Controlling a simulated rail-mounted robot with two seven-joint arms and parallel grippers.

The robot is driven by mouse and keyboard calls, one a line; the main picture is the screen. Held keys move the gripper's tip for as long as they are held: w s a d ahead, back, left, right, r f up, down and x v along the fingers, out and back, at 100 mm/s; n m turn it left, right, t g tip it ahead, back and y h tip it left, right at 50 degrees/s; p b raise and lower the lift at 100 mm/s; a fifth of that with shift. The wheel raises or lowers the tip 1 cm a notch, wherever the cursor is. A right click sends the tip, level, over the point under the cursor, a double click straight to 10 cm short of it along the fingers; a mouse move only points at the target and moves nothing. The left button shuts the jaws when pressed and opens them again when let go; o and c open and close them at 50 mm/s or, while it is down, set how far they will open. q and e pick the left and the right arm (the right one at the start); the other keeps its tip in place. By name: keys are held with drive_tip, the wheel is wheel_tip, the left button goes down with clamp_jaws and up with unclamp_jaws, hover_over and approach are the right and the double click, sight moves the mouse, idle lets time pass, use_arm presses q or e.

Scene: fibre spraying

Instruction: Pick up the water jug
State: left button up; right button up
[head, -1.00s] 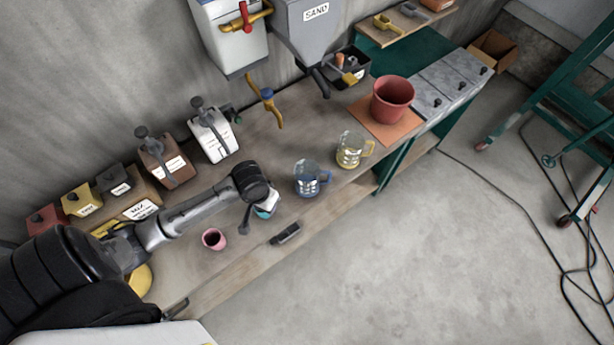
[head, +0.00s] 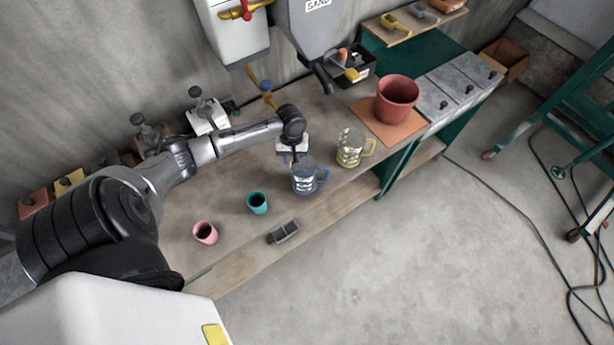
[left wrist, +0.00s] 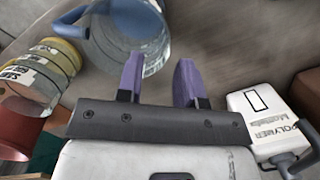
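A clear jug with a blue rim and handle (head: 304,180) stands on the workbench; it also shows at the top of the left wrist view (left wrist: 140,40). A clear jug with a yellow rim and handle (head: 349,150) stands behind it to the right; it also shows in the left wrist view (left wrist: 38,75). I cannot read which jug is labelled water. My left gripper (head: 290,160) is just behind and left of the blue jug. Its two purple fingers (left wrist: 160,72) are apart with nothing between them. The blue jug is beside the fingers, not between them. My right gripper is out of view.
A teal cup (head: 257,203), a pink cup (head: 205,233) and a dark grey tray (head: 282,233) are on the bench (head: 230,265). A red pot (head: 396,98) stands to the right. A polymer container (left wrist: 268,115) is near the gripper. A sand hopper (head: 314,35) hangs above.

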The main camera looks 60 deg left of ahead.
use_arm(q)
drive_tip(key=f, duration=0.5)
drive_tip(key=shift+s+d+f+p, duration=0.2)
drive_tip(key=shift+s+f+p, duration=0.15)
drive_tip(key=shift+f, duration=0.05)
clamp_jaws()
idle(0.4)
